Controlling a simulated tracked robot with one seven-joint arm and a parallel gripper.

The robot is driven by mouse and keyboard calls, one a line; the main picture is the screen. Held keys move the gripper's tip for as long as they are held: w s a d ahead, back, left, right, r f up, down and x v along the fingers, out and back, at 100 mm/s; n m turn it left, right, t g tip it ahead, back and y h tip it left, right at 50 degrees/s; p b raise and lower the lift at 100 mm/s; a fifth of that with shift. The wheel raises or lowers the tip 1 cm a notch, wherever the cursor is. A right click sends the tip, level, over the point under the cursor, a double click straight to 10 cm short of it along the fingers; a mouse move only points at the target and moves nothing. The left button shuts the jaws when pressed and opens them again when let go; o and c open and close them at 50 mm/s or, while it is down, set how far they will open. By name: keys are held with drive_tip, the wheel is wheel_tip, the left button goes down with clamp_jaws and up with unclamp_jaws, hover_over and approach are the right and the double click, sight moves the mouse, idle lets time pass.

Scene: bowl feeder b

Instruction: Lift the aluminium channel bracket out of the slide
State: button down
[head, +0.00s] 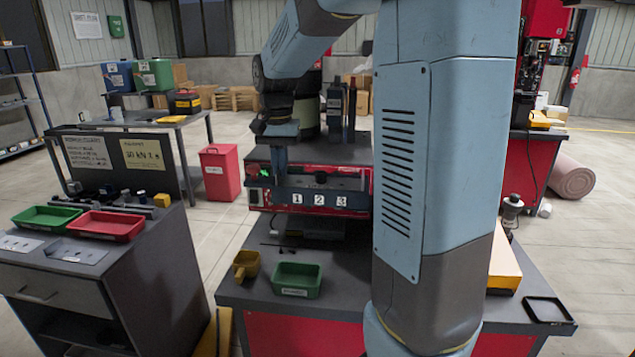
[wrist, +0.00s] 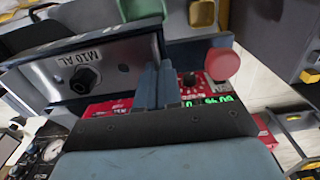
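The aluminium channel bracket (wrist: 112,55) shows in the wrist view as a silvery inner face marked "M10 AL", with a black hex fitting on it. It lies along the blue-grey slide (head: 322,200), whose front carries labels 1, 2 and 3 in the head view. My gripper (wrist: 160,85) points down at the bracket's end, with its two fingers close together. In the head view my gripper (head: 281,178) is at the slide's left end. I cannot tell whether the bracket's thin end wall is between the fingers.
The slide is on a red machine with a red button (wrist: 222,64) and green display (wrist: 215,100) close beside my fingers. My arm hides the bench's right part.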

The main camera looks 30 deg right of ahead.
drive_tip(key=shift+r, duration=0.5)
drive_tip(key=shift+r, duration=1.5)
drive_tip(key=shift+s, duration=0.1)
